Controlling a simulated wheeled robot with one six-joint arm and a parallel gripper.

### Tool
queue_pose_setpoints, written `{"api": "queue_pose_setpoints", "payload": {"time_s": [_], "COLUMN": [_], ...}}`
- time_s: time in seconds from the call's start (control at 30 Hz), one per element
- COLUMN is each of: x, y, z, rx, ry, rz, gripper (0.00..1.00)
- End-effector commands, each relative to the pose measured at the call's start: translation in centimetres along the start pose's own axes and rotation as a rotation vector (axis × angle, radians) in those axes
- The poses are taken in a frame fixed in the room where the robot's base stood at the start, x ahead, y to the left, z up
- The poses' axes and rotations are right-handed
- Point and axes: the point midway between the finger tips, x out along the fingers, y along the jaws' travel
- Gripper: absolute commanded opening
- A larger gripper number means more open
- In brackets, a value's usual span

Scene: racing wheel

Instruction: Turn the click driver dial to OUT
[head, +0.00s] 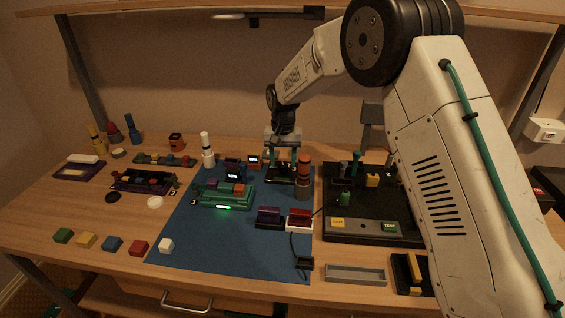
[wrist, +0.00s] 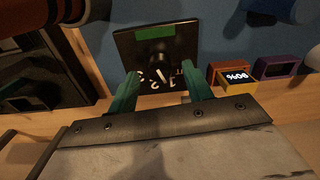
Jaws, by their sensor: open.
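The dial (wrist: 158,67) is a dark round knob on a square black plate (wrist: 128,42) with a green label strip. White marks show at the knob's near edge, too small to read. In the head view the plate (head: 281,175) lies near the back of the blue mat, and my gripper hides most of the dial. My gripper (wrist: 160,84) has two green fingers, spread apart, one on each side of the knob and a little toward the near side. In the head view my gripper (head: 283,148) points down above the plate. I cannot tell whether the fingers touch the knob.
An orange-and-dark cylinder (head: 303,172) stands close right of the plate. Small display boxes (head: 234,174) and a green lit device (head: 226,196) stand to the left. A black panel (head: 350,215) with buttons lies right. The blue mat (head: 195,250) is clear at front left.

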Motion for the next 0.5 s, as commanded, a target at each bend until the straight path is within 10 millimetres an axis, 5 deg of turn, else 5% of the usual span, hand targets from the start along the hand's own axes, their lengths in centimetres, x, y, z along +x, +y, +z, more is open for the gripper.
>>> {"api": "queue_pose_setpoints", "payload": {"time_s": [0.43, 0.5], "x": [1.47, 1.46], "y": [0.07, 0.07], "z": [-0.03, -0.02], "rx": [0.0, 0.0], "ry": [0.001, 0.001], "rz": [0.0, 0.0], "gripper": [0.5, 0.31]}}
